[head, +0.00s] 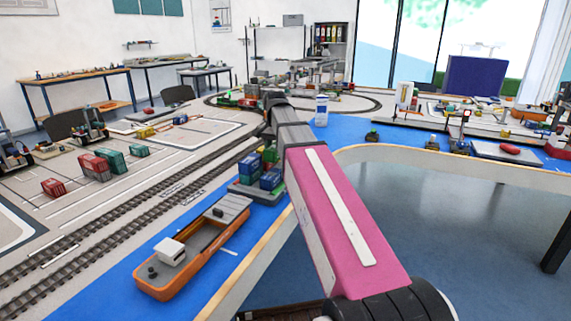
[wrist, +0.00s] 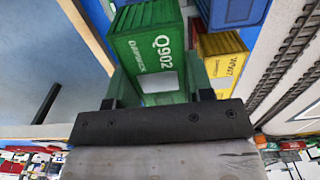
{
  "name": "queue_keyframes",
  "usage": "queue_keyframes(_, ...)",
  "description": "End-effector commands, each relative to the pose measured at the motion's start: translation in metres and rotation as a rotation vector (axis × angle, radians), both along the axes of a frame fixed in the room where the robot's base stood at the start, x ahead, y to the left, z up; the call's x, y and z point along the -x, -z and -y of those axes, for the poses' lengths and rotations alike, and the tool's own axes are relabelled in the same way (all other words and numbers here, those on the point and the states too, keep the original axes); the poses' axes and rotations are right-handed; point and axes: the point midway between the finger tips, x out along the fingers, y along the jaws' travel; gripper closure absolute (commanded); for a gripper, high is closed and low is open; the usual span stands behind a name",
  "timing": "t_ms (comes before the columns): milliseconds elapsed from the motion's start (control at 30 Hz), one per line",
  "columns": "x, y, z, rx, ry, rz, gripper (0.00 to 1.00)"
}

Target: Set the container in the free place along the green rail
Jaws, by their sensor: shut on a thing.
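In the head view my pink arm hides the gripper. Left of the arm, a small stack of blue containers (head: 270,180) with green and yellow ones sits on a grey base (head: 243,193). I cannot make out a green rail or the free place along it.
An orange ship (head: 185,262) lies on the blue strip in front of the stack. Railway tracks (head: 130,205) run along the left. Red and green containers (head: 95,165) stand on the grey yard beyond. The table edge (head: 250,270) passes below the arm.

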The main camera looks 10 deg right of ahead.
Motion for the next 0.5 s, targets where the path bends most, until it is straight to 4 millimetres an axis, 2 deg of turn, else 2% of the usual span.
queue_keyframes(33,-0.009,0.006,0.009,0.000,0.003,-0.001,0.78)
queue_keyframes(200,-0.027,0.025,0.034,0.000,0.001,0.000,0.78)
queue_keyframes(500,-0.038,0.040,0.051,0.000,-0.001,0.000,0.78)
